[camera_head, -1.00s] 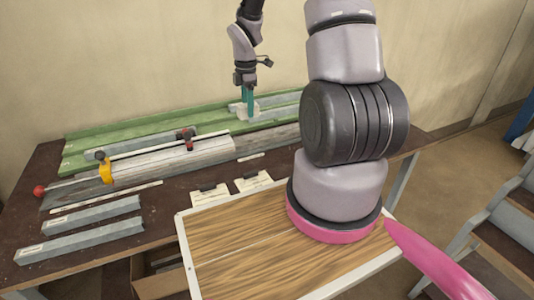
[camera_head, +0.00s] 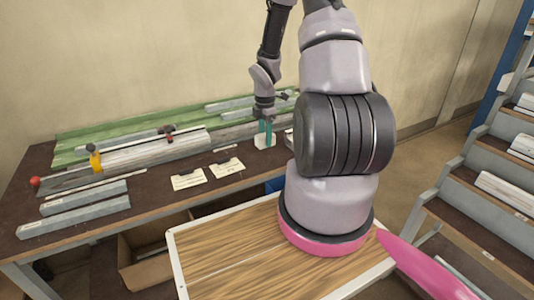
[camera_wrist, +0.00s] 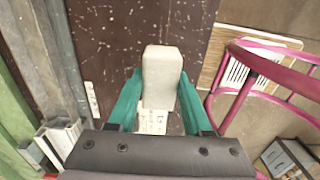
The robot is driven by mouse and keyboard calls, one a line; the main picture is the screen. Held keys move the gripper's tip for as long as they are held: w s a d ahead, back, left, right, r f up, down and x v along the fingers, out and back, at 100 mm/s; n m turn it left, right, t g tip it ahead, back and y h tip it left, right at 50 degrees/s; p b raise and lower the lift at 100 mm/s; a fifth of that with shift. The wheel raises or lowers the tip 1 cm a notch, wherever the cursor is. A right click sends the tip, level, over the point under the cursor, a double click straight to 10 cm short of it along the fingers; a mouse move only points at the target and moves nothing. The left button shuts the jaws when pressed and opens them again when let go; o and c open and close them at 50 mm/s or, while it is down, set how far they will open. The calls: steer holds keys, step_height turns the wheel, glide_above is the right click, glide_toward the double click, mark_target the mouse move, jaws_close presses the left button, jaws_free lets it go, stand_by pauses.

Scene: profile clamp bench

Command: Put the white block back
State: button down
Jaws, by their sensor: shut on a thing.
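The white block (camera_head: 264,142) is between the teal fingers of my gripper (camera_head: 265,128), which is shut on it. In the wrist view the pale block (camera_wrist: 162,72) sits upright between the two fingertips (camera_wrist: 160,88). It is over the brown bench top (camera_head: 150,205), in front of the grey rail. I cannot tell whether its underside touches the bench. A white card with writing (camera_wrist: 152,122) shows below the block in the wrist view.
Two label cards (camera_head: 188,180) lie left of the block. A long clamp with a yellow part (camera_head: 95,160) and red knob (camera_head: 35,181) lies at the left. Grey profiles (camera_head: 75,215) lie at front left. A green rail (camera_head: 75,142) runs along the back. Stepped shelves (camera_head: 470,200) stand at right.

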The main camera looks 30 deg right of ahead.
mark_target(265, 158)
steer(key=shift+f, duration=2.6)
steer(key=shift+c, duration=1.6)
jaws_free()
steer(key=shift+f, duration=0.15)
